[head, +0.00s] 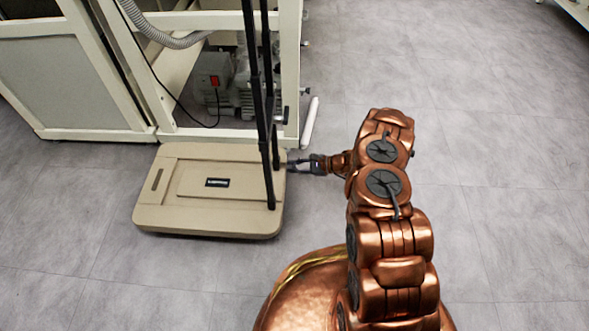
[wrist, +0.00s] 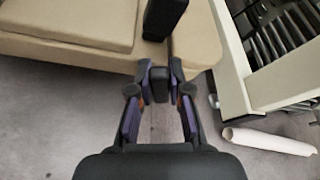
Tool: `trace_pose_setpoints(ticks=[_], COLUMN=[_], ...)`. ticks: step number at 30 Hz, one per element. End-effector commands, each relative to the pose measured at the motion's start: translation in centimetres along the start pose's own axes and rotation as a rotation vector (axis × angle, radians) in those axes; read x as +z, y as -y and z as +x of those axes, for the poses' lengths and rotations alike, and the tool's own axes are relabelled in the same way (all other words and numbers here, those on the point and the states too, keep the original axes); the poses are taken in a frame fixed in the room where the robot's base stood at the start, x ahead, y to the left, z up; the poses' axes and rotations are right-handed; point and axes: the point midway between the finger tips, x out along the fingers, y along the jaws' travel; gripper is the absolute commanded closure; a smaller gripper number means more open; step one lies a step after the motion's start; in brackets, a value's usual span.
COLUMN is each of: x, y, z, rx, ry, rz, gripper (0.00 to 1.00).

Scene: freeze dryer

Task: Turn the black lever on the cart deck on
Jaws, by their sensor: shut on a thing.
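The beige cart deck (head: 160,215) stands on the floor at the left of centre in the head view, with two black upright posts (head: 256,110) on its right side. My gripper (head: 290,164) is at the deck's right edge. In the wrist view my gripper (wrist: 159,88) has its fingertips on both sides of a small black piece at the deck's edge (wrist: 75,50). This piece looks like the black lever (wrist: 159,84), and the fingers are shut on it. A black post (wrist: 163,18) rises just beyond. In the head view the lever is too small to tell from the fingers.
A cream frame (head: 290,75) with a grey pump (head: 213,75) and its red switch stands behind the cart. A white tube (head: 309,122) lies on the floor beside the frame. The grey floor (head: 480,150) to the right is clear.

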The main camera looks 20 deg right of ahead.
Motion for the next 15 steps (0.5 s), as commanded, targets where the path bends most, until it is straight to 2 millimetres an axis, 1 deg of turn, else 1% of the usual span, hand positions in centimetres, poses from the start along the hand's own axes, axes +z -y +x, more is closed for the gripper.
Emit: trace_pose_setpoints(ticks=[3,9,15], x=[-0.03,-0.10,-0.25], y=[0.49,0.84,1.11], z=[-0.01,0.01,0.09], rx=[0.037,0.090,0.128], ry=[-0.001,0.002,0.001], rz=[0.083,0.219,0.312], gripper=[1.00,1.00,1.00])
